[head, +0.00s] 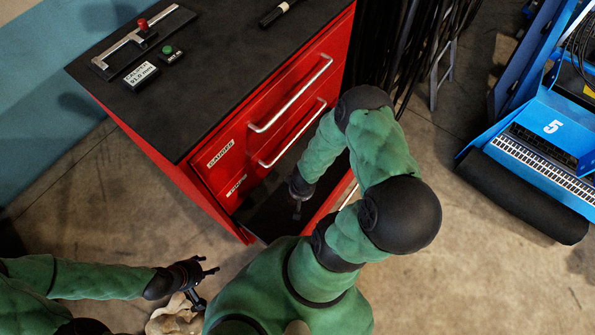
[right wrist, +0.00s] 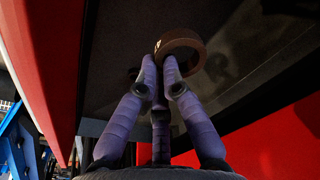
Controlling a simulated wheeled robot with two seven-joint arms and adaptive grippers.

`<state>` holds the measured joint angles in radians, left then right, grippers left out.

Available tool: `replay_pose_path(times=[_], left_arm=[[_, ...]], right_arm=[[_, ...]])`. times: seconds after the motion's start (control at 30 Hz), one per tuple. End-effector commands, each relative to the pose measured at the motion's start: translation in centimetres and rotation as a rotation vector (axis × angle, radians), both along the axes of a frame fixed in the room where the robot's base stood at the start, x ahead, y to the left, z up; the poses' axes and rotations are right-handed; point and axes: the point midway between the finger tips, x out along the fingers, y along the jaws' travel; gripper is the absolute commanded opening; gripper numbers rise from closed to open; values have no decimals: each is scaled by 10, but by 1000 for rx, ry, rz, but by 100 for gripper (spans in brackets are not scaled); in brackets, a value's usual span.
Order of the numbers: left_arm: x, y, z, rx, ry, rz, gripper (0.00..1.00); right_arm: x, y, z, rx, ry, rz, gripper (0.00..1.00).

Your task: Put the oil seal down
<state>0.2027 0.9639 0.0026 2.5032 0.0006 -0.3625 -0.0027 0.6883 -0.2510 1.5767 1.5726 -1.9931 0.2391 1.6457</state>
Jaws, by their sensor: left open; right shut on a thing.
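The oil seal (right wrist: 180,34) is a brown ring in the right wrist view. My right gripper (right wrist: 161,72) is shut on its near edge. The ring stands out past the fingertips, above a dark drawer floor; I cannot tell whether it touches the floor. In the head view my right gripper (head: 298,207) reaches down into the open bottom drawer (head: 262,208) of the red cabinet, and the seal is too small or hidden to make out there. My left gripper (head: 212,272) is open and empty, low at the left, outside the cabinet.
The red cabinet (head: 226,145) has shut upper drawers with silver handles. On its black top (head: 215,65) lie a caliper-like gauge (head: 140,42), a small display (head: 141,75), a green-button box (head: 171,54) and a marker (head: 278,13). A blue machine (head: 555,125) stands at the right.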

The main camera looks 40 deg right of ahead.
Motion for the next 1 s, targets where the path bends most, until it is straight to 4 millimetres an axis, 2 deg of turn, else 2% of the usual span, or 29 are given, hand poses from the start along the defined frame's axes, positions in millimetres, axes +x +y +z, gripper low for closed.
replay_pose_path(times=[0.77, 1.0], left_arm=[[0, 0, -5, 0, 0, 0, 53], [0, 0, -11, 0, 0, 0, 53]], right_arm=[[53, -61, -37, 2, 1, 0, 0], [66, -77, -62, 2, 2, -1, 0]])
